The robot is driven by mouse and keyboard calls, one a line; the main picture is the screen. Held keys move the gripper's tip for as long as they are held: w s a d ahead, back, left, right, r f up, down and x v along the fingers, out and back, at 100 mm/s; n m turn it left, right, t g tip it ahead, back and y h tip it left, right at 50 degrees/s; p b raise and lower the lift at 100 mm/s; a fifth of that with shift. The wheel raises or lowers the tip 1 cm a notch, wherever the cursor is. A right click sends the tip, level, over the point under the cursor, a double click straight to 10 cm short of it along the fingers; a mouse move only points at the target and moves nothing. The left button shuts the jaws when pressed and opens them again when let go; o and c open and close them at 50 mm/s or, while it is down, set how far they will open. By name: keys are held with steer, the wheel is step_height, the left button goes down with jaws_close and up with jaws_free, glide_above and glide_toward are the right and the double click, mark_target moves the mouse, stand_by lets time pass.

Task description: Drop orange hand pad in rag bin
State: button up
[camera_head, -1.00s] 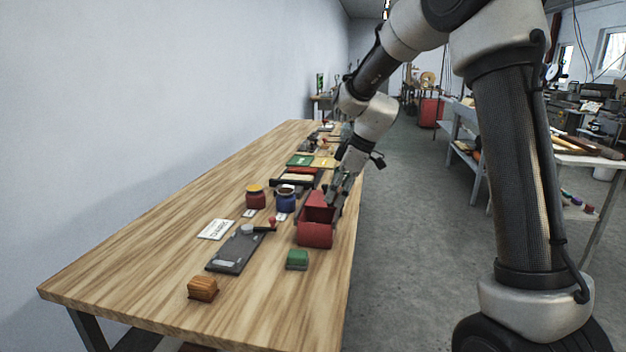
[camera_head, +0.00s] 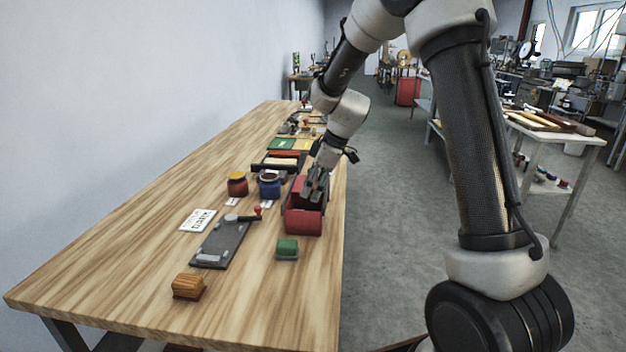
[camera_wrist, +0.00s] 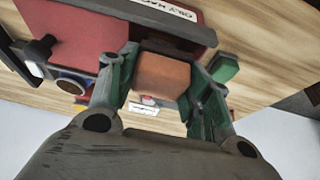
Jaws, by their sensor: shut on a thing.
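The orange hand pad (camera_wrist: 163,77) shows as a block between the two fingers of my gripper (camera_wrist: 160,85) in the wrist view, and the fingers are shut on it. In the head view my gripper (camera_head: 314,188) is at the red rag bin (camera_head: 303,222), over its back part; the pad is hidden there. The bin stands near the table's right edge. In the wrist view the red bin (camera_wrist: 75,35) with its white label fills the upper left, next to the pad. I cannot tell how far the pad is above the bin.
A green block (camera_head: 287,248) lies in front of the bin. A dark plate (camera_head: 226,243), a red jar (camera_head: 237,184), a blue jar (camera_head: 269,184) and a white card (camera_head: 198,220) are to its left. A ribbed orange-brown block (camera_head: 188,286) is at the front. The table's left side is clear.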

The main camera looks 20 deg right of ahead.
steer(key=o, duration=1.1)
steer(key=v, duration=1.2)
steer(key=shift+d, duration=0.1)
